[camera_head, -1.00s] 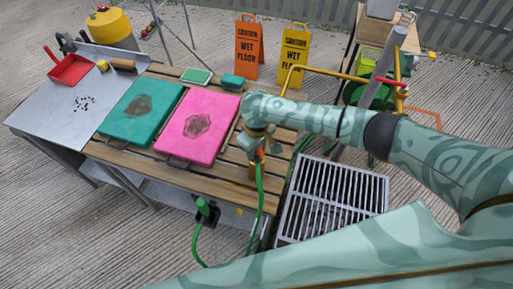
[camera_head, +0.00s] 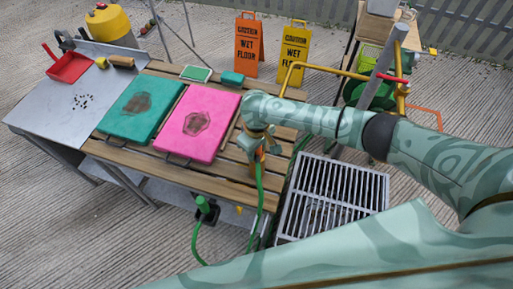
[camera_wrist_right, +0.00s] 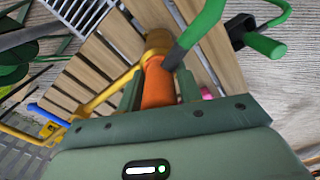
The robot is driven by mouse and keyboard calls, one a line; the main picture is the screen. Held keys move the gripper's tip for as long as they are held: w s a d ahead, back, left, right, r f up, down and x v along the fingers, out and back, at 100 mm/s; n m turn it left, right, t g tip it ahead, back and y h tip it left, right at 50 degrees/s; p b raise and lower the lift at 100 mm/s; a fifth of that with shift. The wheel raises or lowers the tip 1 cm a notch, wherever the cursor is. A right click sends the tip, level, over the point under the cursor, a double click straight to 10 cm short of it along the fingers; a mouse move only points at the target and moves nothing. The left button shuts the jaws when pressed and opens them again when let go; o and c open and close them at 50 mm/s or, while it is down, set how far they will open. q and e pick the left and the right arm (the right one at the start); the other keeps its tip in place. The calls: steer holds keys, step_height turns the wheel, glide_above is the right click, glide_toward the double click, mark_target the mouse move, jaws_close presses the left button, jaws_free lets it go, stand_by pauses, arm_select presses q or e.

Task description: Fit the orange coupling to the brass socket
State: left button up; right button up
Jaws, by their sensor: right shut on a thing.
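The orange coupling (camera_wrist_right: 158,86) is between the fingers of my right gripper (camera_wrist_right: 160,92), which is shut on it; a green hose leads away from it. The brass socket (camera_wrist_right: 158,42) shows just beyond the coupling in the right wrist view, roughly in line with it. Their ends appear to meet, but I cannot tell whether the coupling is seated. In the head view my right gripper (camera_head: 256,143) points down at the bench's right end, and the green hose (camera_head: 260,190) hangs below. My left gripper is not in view.
A slatted wooden bench (camera_head: 220,178) holds a teal mat (camera_head: 125,120) and a pink mat (camera_head: 215,110). A metal grate (camera_head: 340,195) lies right of it. A yellow pipe (camera_head: 335,70) runs behind my right arm. Wet-floor signs (camera_head: 249,45) stand behind. A green-handled fitting (camera_head: 205,207) hangs at the bench front.

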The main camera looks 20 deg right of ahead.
steer(key=shift+f, duration=0.15)
steer(key=o, duration=1)
step_height(320, 180, up, 16)
steer(key=p, duration=0.6)
steer(key=shift+r, duration=0.2)
